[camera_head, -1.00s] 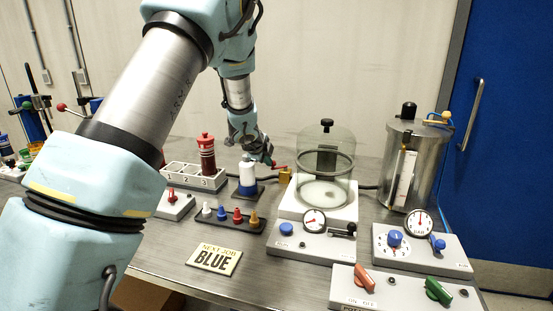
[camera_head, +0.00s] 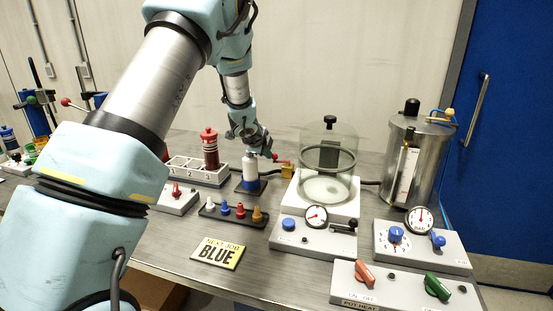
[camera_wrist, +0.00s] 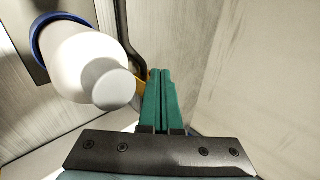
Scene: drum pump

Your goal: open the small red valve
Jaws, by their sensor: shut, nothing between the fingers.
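The small red valve handle (camera_head: 281,161) shows just right of my gripper in the head view, above a brass valve body (camera_head: 287,172). My gripper (camera_head: 270,154) points down close to the left of the handle, beside the top of a white bottle with a blue lower part (camera_head: 250,170). I cannot tell whether it touches the handle. In the wrist view the green fingers (camera_wrist: 163,100) are together with nothing between them. A bit of yellow brass (camera_wrist: 142,84) shows behind them; the red handle is hidden there. The white bottle (camera_wrist: 85,65) is on the left.
A glass bell jar (camera_head: 327,165) stands right of the valve, with a metal tank (camera_head: 415,160) beyond. Several coloured pegs (camera_head: 240,211) and a "BLUE" sign (camera_head: 218,252) lie in front.

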